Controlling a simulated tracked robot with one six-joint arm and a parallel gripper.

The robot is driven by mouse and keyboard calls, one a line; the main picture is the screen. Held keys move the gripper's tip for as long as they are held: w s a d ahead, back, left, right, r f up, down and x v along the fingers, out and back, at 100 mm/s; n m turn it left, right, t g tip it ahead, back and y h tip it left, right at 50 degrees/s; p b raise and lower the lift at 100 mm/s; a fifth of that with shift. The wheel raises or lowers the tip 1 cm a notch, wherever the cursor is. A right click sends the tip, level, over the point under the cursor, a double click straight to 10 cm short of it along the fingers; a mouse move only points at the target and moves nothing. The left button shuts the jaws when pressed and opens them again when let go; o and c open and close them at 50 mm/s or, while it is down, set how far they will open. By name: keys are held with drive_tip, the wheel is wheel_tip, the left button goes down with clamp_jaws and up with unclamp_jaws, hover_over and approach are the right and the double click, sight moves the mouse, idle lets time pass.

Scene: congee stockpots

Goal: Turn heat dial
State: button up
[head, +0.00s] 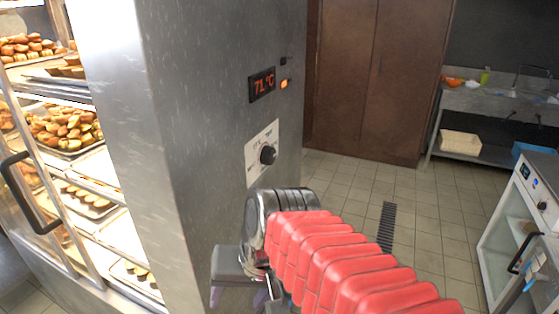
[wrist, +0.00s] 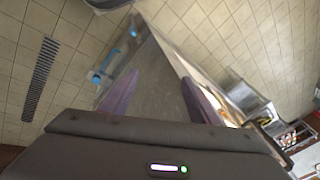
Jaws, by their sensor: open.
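The heat dial (head: 268,154) is a round black knob on a white plate (head: 262,148) with printed marks, on the grey steel side of the warming cabinet (head: 215,90). Above it a display (head: 262,85) reads about 71 °C in orange. My gripper (head: 238,299) is below and a little left of the dial in the head view, apart from it, with its fingers pointing down. In the wrist view the two purple fingers (wrist: 157,98) are spread with nothing held between them. I cannot make out the dial in the wrist view.
A lit orange switch (head: 285,84) sits beside the display. Trays of baked goods (head: 70,130) fill the glass-door cabinet at left. A brown wooden cupboard (head: 370,80) stands behind. A white appliance (head: 520,215) is at right. Tiled floor with a drain grate (head: 386,226) lies open between.

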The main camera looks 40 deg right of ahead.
drive_tip(key=m+y, duration=0.1)
drive_tip(key=m, duration=0.3)
drive_tip(key=m+t+y, duration=0.5)
drive_tip(key=m+t, duration=0.8)
drive_tip(key=m, duration=1)
approach(273, 158)
drive_tip(key=v, duration=0.6)
drive_tip(key=shift+s+r, duration=0.15)
drive_tip(key=shift+r, duration=0.35)
drive_tip(key=shift+f+x, duration=0.15)
drive_tip(key=shift+x, duration=3.3)
drive_tip(key=shift+f+x, duration=0.15)
drive_tip(key=shift+x, duration=3.3)
drive_tip(key=shift+c, duration=0.4)
